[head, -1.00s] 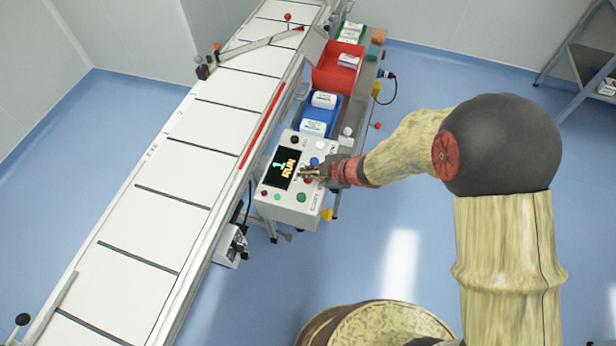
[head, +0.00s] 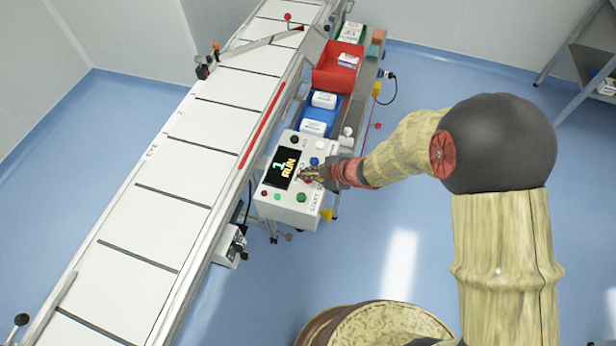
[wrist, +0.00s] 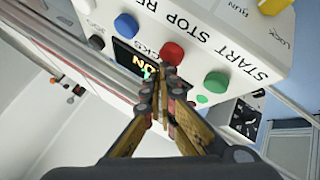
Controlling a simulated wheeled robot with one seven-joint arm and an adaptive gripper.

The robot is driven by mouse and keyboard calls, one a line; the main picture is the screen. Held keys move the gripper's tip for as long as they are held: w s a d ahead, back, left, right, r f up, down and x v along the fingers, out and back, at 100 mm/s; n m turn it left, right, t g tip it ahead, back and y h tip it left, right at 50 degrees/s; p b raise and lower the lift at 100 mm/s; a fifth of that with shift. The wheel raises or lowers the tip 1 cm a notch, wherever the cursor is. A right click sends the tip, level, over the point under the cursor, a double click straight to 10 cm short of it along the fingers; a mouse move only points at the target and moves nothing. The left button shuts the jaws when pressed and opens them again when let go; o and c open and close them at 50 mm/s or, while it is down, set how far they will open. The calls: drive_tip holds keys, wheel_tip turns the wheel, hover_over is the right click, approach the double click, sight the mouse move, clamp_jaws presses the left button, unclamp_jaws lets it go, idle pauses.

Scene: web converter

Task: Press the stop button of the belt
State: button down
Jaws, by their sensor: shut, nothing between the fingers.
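The white control box (head: 285,208) stands beside the belt (head: 172,215), with a dark screen (head: 281,167) reading "1 RUN". In the wrist view its face carries a red stop button (wrist: 172,54) between a blue button (wrist: 126,25) and a green start button (wrist: 216,82), with printed labels START and STOP. My gripper (wrist: 164,82) is shut and empty. Its tips are at the panel, close to the red button in the picture; I cannot tell whether they touch it. In the head view the gripper (head: 311,174) partly covers the buttons.
A red bin (head: 333,78) holding a white packet and a blue bin (head: 314,129) with white items stand beside the belt, beyond the box. A metal shelf (head: 572,55) is at the upper right. The blue floor right of the box is mostly clear.

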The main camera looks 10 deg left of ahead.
drive_tip(key=shift+f+b, duration=0.4)
drive_tip(key=shift+f, duration=0.25)
idle(0.5)
drive_tip(key=shift+r, duration=0.1)
drive_tip(key=shift+r+p, duration=1)
drive_tip(key=shift+p, duration=0.1)
drive_tip(key=shift+r, duration=0.1)
wheel_tip(320, 180, up, 5)
drive_tip(key=p, duration=0.5)
drive_tip(key=shift+d+f, duration=0.1)
drive_tip(key=shift+f, duration=0.1)
idle(0.4)
